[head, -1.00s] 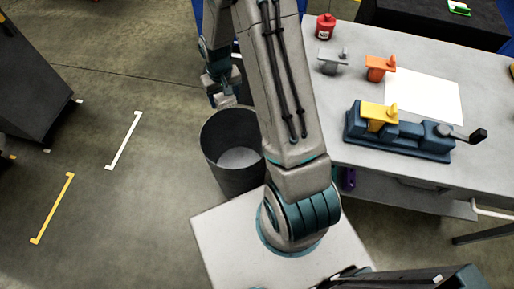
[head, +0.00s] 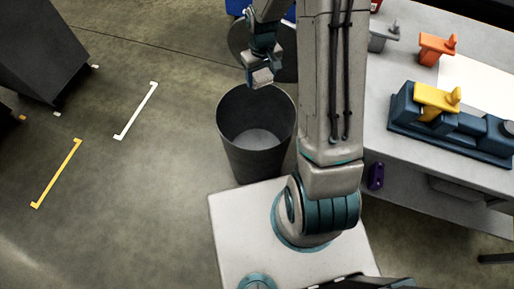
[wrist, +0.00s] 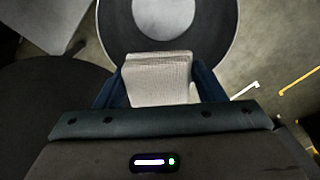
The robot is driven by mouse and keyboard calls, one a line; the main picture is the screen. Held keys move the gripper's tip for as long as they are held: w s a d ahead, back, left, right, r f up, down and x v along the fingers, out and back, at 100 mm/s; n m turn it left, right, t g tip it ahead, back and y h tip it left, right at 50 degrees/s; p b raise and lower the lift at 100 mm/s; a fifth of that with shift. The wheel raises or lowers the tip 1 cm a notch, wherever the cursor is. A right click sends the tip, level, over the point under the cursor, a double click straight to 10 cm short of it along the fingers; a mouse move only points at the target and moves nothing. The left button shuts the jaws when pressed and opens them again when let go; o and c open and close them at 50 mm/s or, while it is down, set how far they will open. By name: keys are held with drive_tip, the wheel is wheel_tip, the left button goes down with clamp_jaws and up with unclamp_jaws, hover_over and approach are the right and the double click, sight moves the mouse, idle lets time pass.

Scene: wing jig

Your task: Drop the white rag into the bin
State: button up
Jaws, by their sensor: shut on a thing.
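The white rag (wrist: 158,85) is a folded pale cloth between my gripper's fingers (wrist: 160,88) in the wrist view. My gripper (head: 261,68) is shut on it, and the rag also shows at its end in the head view (head: 263,78). The bin (head: 257,157) is a dark, round, open-topped container on the floor; its light inner bottom is visible and looks empty. In the head view the rag appears at the bin's far rim, above it. In the wrist view the rag overlaps the near part of the bin (wrist: 226,35). The exact height is hard to judge.
A grey workbench (head: 390,125) at right holds an orange part (head: 436,48), a grey part (head: 382,38) and a blue fixture with a yellow part (head: 437,98). Another dark round object (head: 238,38) stands behind the bin.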

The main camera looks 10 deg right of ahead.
wheel_tip(320, 180, down, 12)
drive_tip(key=n+b, duration=0.3)
drive_tip(key=b, duration=1.2)
drive_tip(key=shift+f+n, duration=0.15)
drive_tip(key=shift+n, duration=0.25)
drive_tip(key=shift+w+f, duration=0.1)
drive_tip(key=shift+f, duration=0.05)
wheel_tip(320, 180, down, 6)
drive_tip(key=b, duration=0.4)
drive_tip(key=shift+r+b, duration=0.2)
drive_tip(key=shift+b, duration=0.2)
drive_tip(key=o, duration=1)
drive_tip(key=shift+o, duration=0.2)
wheel_tip(320, 180, up, 14)
drive_tip(key=p, duration=0.4)
drive_tip(key=shift+p, duration=0.3)
